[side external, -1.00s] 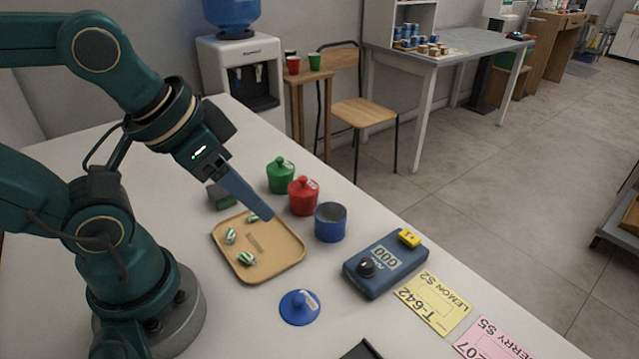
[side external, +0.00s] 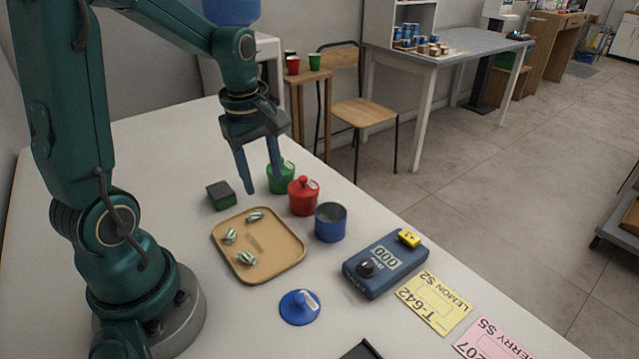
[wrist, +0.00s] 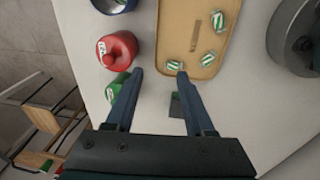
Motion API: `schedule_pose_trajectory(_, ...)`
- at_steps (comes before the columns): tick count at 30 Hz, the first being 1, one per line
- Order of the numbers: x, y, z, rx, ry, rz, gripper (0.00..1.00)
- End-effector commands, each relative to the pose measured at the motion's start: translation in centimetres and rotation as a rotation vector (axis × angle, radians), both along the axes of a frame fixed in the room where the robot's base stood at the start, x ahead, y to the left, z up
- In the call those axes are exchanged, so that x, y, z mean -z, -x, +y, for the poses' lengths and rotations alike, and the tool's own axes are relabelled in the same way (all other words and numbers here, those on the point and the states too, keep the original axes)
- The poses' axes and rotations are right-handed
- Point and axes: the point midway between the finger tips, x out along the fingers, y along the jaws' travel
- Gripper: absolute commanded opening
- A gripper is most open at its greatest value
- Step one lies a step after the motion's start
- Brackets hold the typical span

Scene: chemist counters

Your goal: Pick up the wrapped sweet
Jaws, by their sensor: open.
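Several green-and-white striped wrapped sweets lie apart on a tan tray (side external: 275,262): one sweet (side external: 255,216) near the back edge, one sweet (side external: 230,236) at the left and one sweet (side external: 246,258) towards the front. In the wrist view the nearest sweet (wrist: 174,65) shows at the tray's near end, just beyond the fingertips. My gripper (side external: 264,186) points down with its two blue fingers apart and nothing between them. It hangs above the counter behind the tray, by the green jar. It also shows in the wrist view (wrist: 160,72).
A green jar (side external: 278,178), a red jar (side external: 303,197) and an open blue jar (side external: 331,223) stand along the tray's right side. A dark green block (side external: 221,195) lies behind the tray. A blue lid (side external: 299,307) and a blue scale (side external: 385,265) are in front.

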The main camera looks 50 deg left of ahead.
Motion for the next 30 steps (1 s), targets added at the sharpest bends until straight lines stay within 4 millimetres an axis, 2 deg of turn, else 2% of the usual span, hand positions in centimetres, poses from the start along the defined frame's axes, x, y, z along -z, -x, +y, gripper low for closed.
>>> schedule_pose_trajectory(1,1.1,0.3,0.8,-0.041,0.019,0.035,0.54)
schedule_pose_trajectory(6,3.0,1.3,2.1,-0.105,0.058,0.098,0.54)
schedule_pose_trajectory(11,4.2,1.6,2.3,-0.118,0.065,0.109,0.54)
schedule_pose_trajectory(18,7.1,1.6,2.2,-0.115,0.064,0.107,0.54)
schedule_pose_trajectory(23,8.1,1.6,2.2,-0.115,0.063,0.105,0.54)
schedule_pose_trajectory(30,8.2,1.5,2.3,-0.114,0.061,0.102,0.54)
